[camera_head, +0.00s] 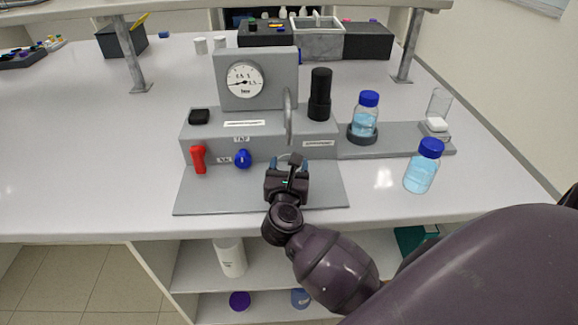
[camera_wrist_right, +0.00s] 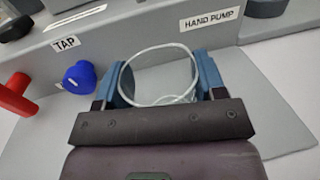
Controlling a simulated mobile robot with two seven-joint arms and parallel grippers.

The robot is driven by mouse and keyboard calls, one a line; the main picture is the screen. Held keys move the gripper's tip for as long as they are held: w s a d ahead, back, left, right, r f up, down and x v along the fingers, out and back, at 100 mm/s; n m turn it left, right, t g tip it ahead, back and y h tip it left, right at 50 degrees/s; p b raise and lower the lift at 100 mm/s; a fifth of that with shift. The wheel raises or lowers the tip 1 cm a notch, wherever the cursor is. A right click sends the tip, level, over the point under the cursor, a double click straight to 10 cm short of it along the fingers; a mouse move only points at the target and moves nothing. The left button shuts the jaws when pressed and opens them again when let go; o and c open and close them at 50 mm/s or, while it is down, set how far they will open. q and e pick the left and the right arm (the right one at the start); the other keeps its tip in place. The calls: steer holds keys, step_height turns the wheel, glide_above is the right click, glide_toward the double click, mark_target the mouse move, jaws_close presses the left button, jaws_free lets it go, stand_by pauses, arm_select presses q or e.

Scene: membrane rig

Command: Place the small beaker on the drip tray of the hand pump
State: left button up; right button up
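The small beaker (camera_wrist_right: 160,101) is clear glass. In the right wrist view its round rim lies between the two blue fingers of my right gripper (camera_wrist_right: 161,82), touching both; the gripper is shut on it. In the head view my right gripper (camera_head: 288,168) is in front of the grey rig, below the curved spout (camera_head: 288,115), and mostly hides the beaker. A flat grey plate (camera_head: 215,197) extends in front of the rig under the gripper. Whether the beaker's base touches it, I cannot tell. The HAND PUMP label (camera_wrist_right: 210,18) is right of the beaker. My left gripper is not in view.
The rig carries a gauge (camera_head: 244,79), a red lever (camera_head: 198,159), a blue tap knob (camera_head: 243,159) and a black cylinder (camera_head: 320,94). Blue-capped bottles stand on the right, one in a holder (camera_head: 364,133), one on the bench (camera_head: 421,168).

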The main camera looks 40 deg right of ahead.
steer(key=o, duration=0.5)
steer(key=shift+c, duration=0.2)
steer(key=shift+r, duration=0.15)
steer(key=shift+s+a, duration=0.15)
steer(key=v, duration=1)
steer(key=shift+s+a+b, duration=0.25)
steer(key=shift+a+b, duration=0.1)
steer(key=shift+s+a, duration=0.25)
steer(key=shift+s, duration=0.05)
steer(key=shift+r, duration=0.1)
